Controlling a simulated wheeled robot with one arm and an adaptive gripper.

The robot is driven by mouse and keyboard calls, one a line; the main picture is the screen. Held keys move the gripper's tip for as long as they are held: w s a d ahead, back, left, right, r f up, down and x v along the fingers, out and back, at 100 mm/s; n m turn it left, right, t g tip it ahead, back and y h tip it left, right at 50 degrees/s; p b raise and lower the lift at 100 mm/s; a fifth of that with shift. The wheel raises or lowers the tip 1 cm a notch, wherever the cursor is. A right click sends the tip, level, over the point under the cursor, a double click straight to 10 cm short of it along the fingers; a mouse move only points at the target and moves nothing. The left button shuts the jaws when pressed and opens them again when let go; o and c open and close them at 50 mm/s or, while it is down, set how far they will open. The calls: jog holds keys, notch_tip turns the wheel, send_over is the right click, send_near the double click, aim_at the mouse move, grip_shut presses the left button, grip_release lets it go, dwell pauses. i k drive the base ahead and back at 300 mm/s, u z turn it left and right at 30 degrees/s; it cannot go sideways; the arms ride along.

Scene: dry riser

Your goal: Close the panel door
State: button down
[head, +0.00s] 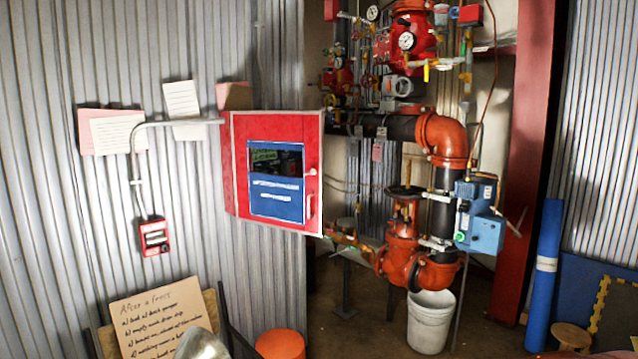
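The red panel door (313,150) is in the head view, left of centre, on the corrugated wall. It has a window and a blue label (277,197) with white lettering. A handle (309,206) sits near its right edge. The right edge looks taller and nearer than the left, so the door appears to stand out from the wall, partly open. A narrow red side of the panel box (228,165) shows at its left. The rest of the box is hidden behind the door.
Red and black riser pipes (448,135) with valves and gauges stand right of the door. A white bucket (431,321), an orange stool-like object (281,344) and a cardboard sign (160,318) are low down. A grey conduit (136,165) runs left of the panel.

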aim_at(292, 203)
jog(key=u, duration=0.6)
jog(key=i, duration=1.05)
jog(key=u, duration=0.75)
